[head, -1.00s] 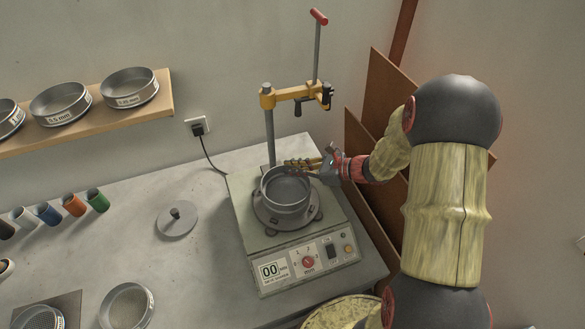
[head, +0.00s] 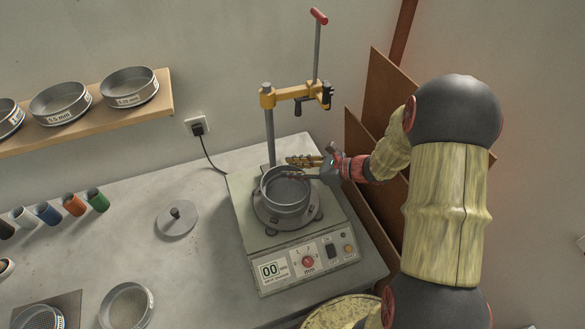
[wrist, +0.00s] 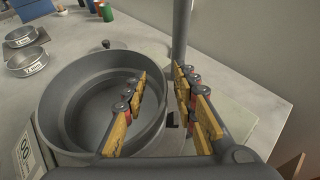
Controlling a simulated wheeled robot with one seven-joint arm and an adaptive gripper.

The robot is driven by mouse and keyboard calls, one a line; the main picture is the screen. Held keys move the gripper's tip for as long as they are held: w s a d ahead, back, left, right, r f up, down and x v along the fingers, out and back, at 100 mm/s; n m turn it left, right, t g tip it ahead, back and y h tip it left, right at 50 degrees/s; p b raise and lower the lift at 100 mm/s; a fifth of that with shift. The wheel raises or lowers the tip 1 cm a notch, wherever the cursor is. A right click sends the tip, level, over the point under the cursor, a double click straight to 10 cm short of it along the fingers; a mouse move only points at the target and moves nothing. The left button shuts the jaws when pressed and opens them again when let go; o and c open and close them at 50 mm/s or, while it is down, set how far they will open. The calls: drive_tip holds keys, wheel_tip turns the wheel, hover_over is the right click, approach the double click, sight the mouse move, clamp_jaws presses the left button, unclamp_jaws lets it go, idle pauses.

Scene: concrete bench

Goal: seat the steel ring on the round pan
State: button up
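The steel ring (head: 287,200) sits level over the round pan on the shaker's plate. Its wall shows large in the wrist view (wrist: 58,95). The round pan is mostly hidden under the ring; a dark round floor shows inside. I cannot tell whether the ring's lower edge is fully down all around. My gripper (head: 297,168) is at the ring's far right rim. In the wrist view my gripper (wrist: 160,95) has its fingers spread, one over the inside of the ring and one outside, with the wall between them and a gap showing.
The shaker (head: 310,262) has a post (head: 270,140) with a yellow clamp arm (head: 295,94) behind and above the ring. A lid (head: 177,218) lies on the bench to the left. Several sieves stand on a shelf (head: 90,120) and on the bench. Brown boards stand at right.

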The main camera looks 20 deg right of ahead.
drive_tip(key=v, duration=1.2)
drive_tip(key=shift+f, duration=0.1)
drive_tip(key=s+a+f+n+g+h, duration=0.1)
drive_tip(key=s+a+n+g+h, duration=0.1)
drive_tip(key=s+n+g, duration=0.4)
drive_tip(key=s+a+n+g+h, duration=0.1)
drive_tip(key=s+a+n+h, duration=0.15)
drive_tip(key=s+n, duration=0.6)
drive_tip(key=s+a+r+n+t+h, duration=0.2)
drive_tip(key=a+r+n, duration=0.1)
drive_tip(key=r+n, duration=0.3)
drive_tip(key=s+a+r+n+t+h, duration=0.1)
drive_tip(key=s+a+r+n+h, duration=0.2)
drive_tip(key=r+n, duration=0.3)
wheel_tip(320, 180, up, 4)
drive_tip(key=shift+a+f+t+b, duration=0.1)
drive_tip(key=shift+a+t+b, duration=0.3)
drive_tip(key=shift+a, duration=0.1)
